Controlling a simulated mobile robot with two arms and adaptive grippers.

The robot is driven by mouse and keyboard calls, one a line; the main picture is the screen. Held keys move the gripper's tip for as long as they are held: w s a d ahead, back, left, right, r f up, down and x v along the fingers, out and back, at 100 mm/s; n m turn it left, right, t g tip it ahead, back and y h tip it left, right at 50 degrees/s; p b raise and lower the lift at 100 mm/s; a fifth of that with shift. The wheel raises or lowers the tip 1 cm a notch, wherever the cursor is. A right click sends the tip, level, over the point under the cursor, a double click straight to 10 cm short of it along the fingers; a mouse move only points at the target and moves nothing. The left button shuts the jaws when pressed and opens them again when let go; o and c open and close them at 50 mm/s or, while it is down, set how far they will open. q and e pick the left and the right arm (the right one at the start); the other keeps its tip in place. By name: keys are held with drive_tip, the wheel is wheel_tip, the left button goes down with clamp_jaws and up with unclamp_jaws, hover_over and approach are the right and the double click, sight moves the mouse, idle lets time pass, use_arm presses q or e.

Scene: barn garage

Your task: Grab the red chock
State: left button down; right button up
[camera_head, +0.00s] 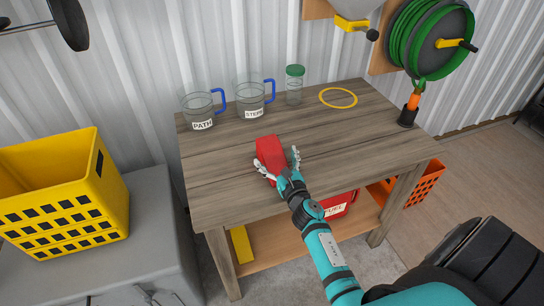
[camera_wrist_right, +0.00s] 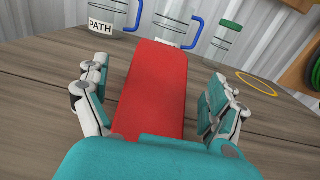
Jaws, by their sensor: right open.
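The red chock (camera_head: 270,153) lies on the wooden table near its front middle. My right gripper (camera_head: 279,163) is at the chock, with its fingers spread on either side of it. In the right wrist view the red chock (camera_wrist_right: 153,90) runs between the two open fingers (camera_wrist_right: 150,100), with a gap visible on each side. The chock's near end is hidden behind my teal gripper body. My left gripper is not in view.
Behind the chock stand a PATH jug (camera_head: 201,110), a STEPS jug (camera_head: 251,98) and a green-lidded jar (camera_head: 294,85). A yellow ring (camera_head: 338,97) lies at the back right. A yellow crate (camera_head: 65,190) is at left. The table (camera_head: 350,140) is clear right of the chock.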

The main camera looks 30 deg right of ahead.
sight(270, 151)
drive_tip(key=x, duration=0.2)
drive_tip(key=shift+w+d+f, duration=0.1)
drive_tip(key=shift+w+d, duration=0.05)
drive_tip(key=shift+w, duration=0.2)
drive_tip(key=c, duration=1.7)
drive_tip(key=shift+c, duration=0.2)
